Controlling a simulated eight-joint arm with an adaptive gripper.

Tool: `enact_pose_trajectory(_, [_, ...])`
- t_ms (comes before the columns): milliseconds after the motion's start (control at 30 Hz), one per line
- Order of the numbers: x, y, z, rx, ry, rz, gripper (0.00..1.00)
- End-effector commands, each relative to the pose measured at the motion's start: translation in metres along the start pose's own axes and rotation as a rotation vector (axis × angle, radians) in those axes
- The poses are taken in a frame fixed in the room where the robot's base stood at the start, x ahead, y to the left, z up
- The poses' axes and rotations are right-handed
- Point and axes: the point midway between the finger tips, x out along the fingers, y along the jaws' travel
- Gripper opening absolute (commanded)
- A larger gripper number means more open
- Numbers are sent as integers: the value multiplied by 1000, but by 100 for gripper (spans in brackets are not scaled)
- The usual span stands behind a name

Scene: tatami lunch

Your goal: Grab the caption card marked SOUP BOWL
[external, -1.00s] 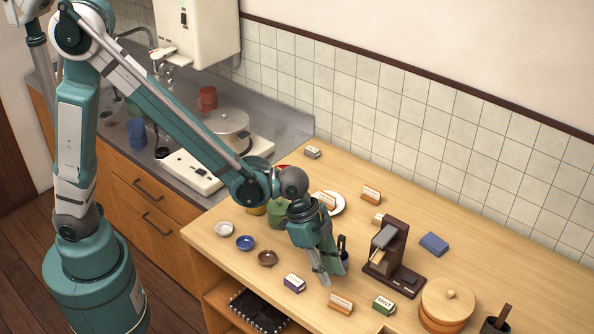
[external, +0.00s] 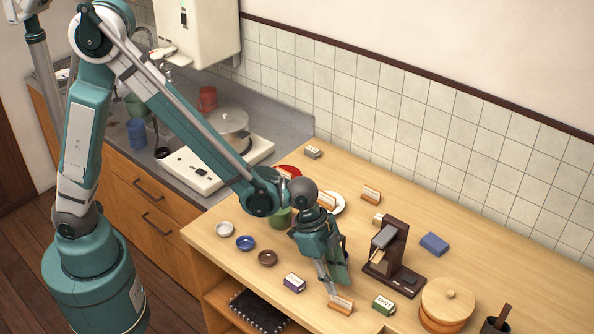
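Several small caption cards stand on the wooden counter, and I cannot read SOUP BOWL on any of them. An orange-backed white card (external: 341,306) stands near the front edge, its lettering too small to read. My gripper (external: 336,290) points down just above and behind this card, its tips close to the card's top; I cannot tell whether they touch it or how far apart they are. Similar orange cards stand farther back, one on the right (external: 371,195) and one beside the white plate (external: 327,201). A purple card (external: 294,283) stands left of my gripper.
A green card (external: 384,305) seems to read MINT. A brown stand-like device (external: 391,257), a round wooden lidded container (external: 447,301) and a blue block (external: 434,244) are to the right. Small white (external: 225,229), blue (external: 245,243) and brown (external: 267,258) dishes lie left.

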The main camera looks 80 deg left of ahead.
Motion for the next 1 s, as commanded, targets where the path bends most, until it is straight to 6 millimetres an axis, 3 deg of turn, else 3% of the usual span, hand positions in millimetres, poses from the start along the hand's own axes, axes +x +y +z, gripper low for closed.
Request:
enact_pose_trajectory(200, [12, 0, 0, 0, 0, 0, 23])
enact_pose_trajectory(733, [17, 0, 0, 0, 0, 0, 23])
enact_pose_trajectory(1000, [38, -1, -2, 1, 0, 0, 23])
